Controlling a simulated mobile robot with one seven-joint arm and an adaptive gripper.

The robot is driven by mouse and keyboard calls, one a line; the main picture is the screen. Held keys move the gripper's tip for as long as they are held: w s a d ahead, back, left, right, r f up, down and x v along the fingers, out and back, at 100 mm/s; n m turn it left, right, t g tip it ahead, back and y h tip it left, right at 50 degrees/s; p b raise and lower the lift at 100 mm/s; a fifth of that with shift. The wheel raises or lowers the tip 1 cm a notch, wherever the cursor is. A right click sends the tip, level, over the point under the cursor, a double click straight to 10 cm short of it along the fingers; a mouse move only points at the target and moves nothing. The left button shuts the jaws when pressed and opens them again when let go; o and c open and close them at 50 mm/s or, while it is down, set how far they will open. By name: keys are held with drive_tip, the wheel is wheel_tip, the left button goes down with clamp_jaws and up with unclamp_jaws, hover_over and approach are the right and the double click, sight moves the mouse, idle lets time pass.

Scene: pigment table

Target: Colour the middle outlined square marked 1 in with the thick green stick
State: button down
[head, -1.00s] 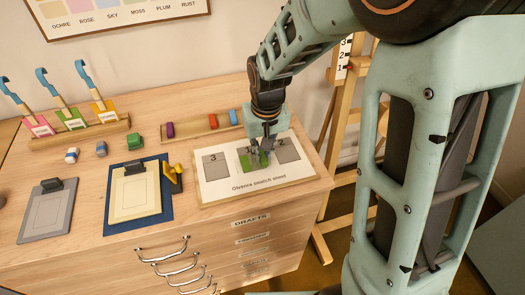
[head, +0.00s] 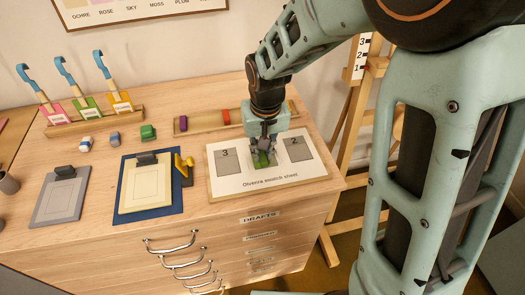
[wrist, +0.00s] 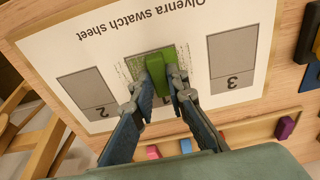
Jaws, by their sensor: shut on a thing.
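The swatch sheet (head: 240,184) lies on the tabletop with three outlined grey squares. My gripper (head: 263,152) is over the middle square and shut on a thick green stick (head: 261,160). In the wrist view the green stick (wrist: 160,76) stands between the two fingertips, its end at the sheet. The middle square (wrist: 141,58) shows partly behind it, with darker greenish strokes, some along its side edge. Its number is mostly hidden by the stick and fingers. The squares marked 3 (head: 228,165) and 2 (head: 298,149) look plain grey.
A wooden tray behind the sheet holds a purple stick (head: 183,123) and a red stick (head: 226,116). An easel (head: 350,130) is at the right.

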sight(274, 157)
drive_tip(key=shift+w+d+f, duration=0.1)
drive_tip(key=shift+w+d, duration=0.05)
drive_tip(key=shift+d, duration=0.7)
drive_tip(key=shift+w+d+f, duration=0.1)
drive_tip(key=shift+w+d, duration=0.05)
drive_tip(key=shift+d, duration=0.65)
drive_tip(key=shift+a, duration=0.1)
drive_tip(key=shift+s+a+r, duration=0.1)
drive_tip(key=shift+s+a, duration=0.1)
drive_tip(key=shift+a, duration=0.7)
drive_tip(key=shift+s+a+r, duration=0.1)
drive_tip(key=shift+s+a, duration=0.1)
drive_tip(key=shift+a, duration=0.65)
drive_tip(key=shift+r, duration=0.1)
wheel_tip(274, 157, up, 7)
drive_tip(key=p, duration=0.5)
